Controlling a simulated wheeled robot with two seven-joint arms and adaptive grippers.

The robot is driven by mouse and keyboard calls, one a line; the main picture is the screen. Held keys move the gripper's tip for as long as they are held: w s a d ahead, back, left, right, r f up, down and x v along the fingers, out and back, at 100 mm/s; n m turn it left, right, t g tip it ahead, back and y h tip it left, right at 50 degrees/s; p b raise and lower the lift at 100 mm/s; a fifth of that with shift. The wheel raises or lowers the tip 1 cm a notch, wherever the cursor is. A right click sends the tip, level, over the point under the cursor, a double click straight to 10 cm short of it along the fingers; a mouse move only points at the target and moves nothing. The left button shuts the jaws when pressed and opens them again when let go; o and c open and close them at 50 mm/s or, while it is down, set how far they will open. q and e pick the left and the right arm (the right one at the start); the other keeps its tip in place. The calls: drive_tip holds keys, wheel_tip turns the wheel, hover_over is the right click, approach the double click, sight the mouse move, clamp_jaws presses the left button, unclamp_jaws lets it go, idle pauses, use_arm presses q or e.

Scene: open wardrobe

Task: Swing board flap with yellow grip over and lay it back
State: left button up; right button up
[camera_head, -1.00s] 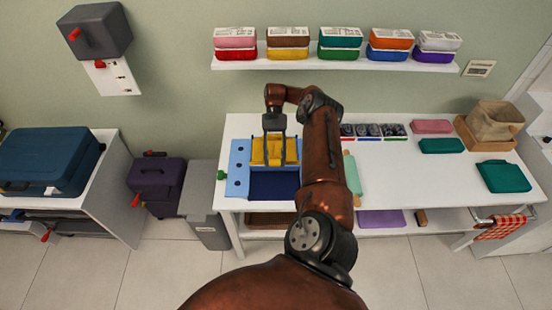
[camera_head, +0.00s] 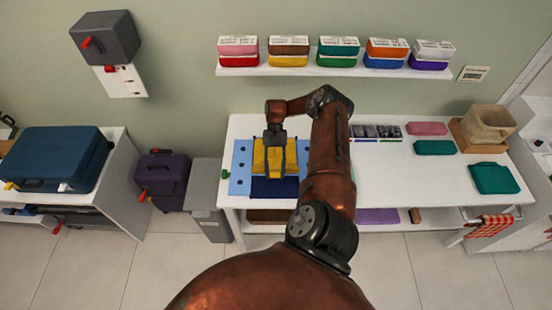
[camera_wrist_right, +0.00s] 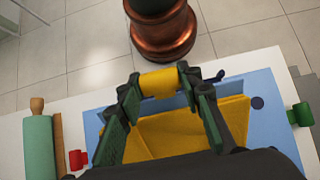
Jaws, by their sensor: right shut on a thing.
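A light blue board (camera_head: 240,168) lies on the white table, with a yellow flap (camera_head: 259,160) over its middle and a dark navy area (camera_head: 274,188) at its near side. The yellow flap also shows in the right wrist view (camera_wrist_right: 180,136), with the board's blue face (camera_wrist_right: 268,122) around it. My right gripper (camera_head: 276,170) is over the board, fingers pointing down. In the wrist view it is shut on the yellow grip (camera_wrist_right: 160,83), a short bar between its fingertips. The gripper hides part of the flap. My left gripper is not in view.
A green knob (camera_wrist_right: 300,115) and a red knob (camera_wrist_right: 77,160) sit at opposite board sides. A teal rolling pin (camera_wrist_right: 38,148) lies beside it. The white table (camera_head: 400,185) has free room right of my arm. A shelf with coloured boxes (camera_head: 336,70) hangs behind.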

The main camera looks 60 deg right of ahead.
drive_tip(key=shift+s+a+f, duration=0.1)
drive_tip(key=shift+a, duration=0.1)
drive_tip(key=a+f+p, duration=0.1)
drive_tip(key=p, duration=0.1)
drive_tip(key=shift+s+a+t+h+p, duration=0.1)
drive_tip(key=shift+s+t+h+p, duration=0.2)
drive_tip(key=shift+s+h+p, duration=0.1)
drive_tip(key=shift+s+a+f+t+h+p, duration=0.35)
drive_tip(key=shift+a+f+h+p, duration=0.3)
drive_tip(key=shift+f+p, duration=0.55)
drive_tip(key=shift+s+a+f+t+h+p, duration=0.4)
drive_tip(key=shift+a+f+h+p, duration=0.3)
drive_tip(key=shift+f, duration=0.9)
drive_tip(key=shift+s+a+f+t+h+p, duration=0.35)
drive_tip(key=shift+a+f+h+p, duration=0.15)
drive_tip(key=shift+f+p, duration=0.75)
drive_tip(key=shift+f+h, duration=0.35)
drive_tip(key=shift+f, duration=0.45)
drive_tip(key=shift+s+a+f+t+h+p, duration=0.1)
drive_tip(key=shift+f+t+h+p, duration=0.4)
drive_tip(key=shift+f+p, duration=0.45)
drive_tip(key=shift+f, duration=0.5)
